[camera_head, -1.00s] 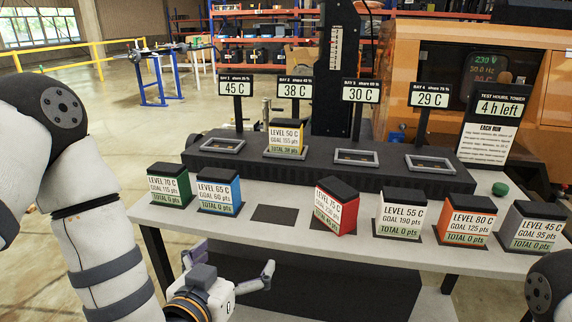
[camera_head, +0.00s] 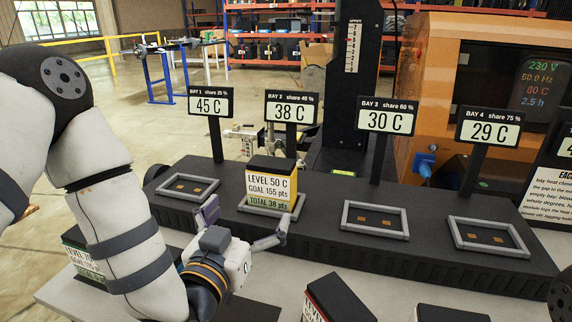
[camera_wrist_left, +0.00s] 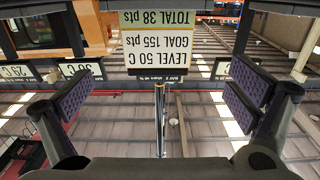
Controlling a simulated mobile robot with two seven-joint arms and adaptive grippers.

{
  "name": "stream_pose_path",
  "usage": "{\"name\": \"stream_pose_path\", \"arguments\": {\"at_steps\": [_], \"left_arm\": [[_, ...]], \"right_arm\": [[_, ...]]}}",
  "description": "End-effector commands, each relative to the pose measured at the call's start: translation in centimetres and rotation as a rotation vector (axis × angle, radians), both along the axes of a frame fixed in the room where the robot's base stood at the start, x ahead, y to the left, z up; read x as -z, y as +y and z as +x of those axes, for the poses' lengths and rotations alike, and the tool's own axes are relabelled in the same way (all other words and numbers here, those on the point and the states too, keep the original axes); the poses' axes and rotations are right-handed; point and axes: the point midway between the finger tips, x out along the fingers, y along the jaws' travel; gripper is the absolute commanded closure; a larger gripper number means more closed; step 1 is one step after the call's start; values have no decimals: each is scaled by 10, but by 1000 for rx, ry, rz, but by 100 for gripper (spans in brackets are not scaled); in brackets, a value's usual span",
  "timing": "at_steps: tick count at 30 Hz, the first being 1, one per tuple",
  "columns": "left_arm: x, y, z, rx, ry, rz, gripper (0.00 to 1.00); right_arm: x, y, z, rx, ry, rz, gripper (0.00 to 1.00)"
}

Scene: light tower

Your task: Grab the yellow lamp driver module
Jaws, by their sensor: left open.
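The yellow lamp driver module (camera_head: 270,185) has a black top and a label reading LEVEL 50 C, GOAL 155 pts, TOTAL 38 pts. It stands upright in the frame of bay 2 (camera_head: 243,206), under the 38 C sign. My left gripper (camera_head: 244,222) is open and empty in front of the module, its fingers spread and apart from it. In the left wrist view the module (camera_wrist_left: 160,45) appears upside down, ahead of and between the open fingers (camera_wrist_left: 160,98). My right gripper is out of view.
Bay 1 (camera_head: 184,203), bay 3 (camera_head: 346,218) and bay 4 (camera_head: 455,232) are empty frames on the dark rack. A green module (camera_head: 80,250) is partly behind my left arm. A red module (camera_head: 335,300) stands on the front table.

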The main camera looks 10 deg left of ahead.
Motion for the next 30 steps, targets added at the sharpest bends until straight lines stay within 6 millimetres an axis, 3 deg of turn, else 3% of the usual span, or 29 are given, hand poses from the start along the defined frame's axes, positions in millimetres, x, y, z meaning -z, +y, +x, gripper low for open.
{"name": "stream_pose_path", "arguments": {"at_steps": [3, 9, 21, 29, 30], "left_arm": [[1, 0, 6, -1, -1, 0, 0], [2, -1, 51, -3, -1, 0, 0], [0, -7, 114, -1, 2, 0, 0], [-2, -8, 121, 1, 1, 0, 0], [-2, -8, 121, 1, 1, 0, 5]], "right_arm": [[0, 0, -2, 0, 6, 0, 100], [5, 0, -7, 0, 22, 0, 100], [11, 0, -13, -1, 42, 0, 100], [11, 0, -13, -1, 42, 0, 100], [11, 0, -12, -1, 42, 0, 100]]}}
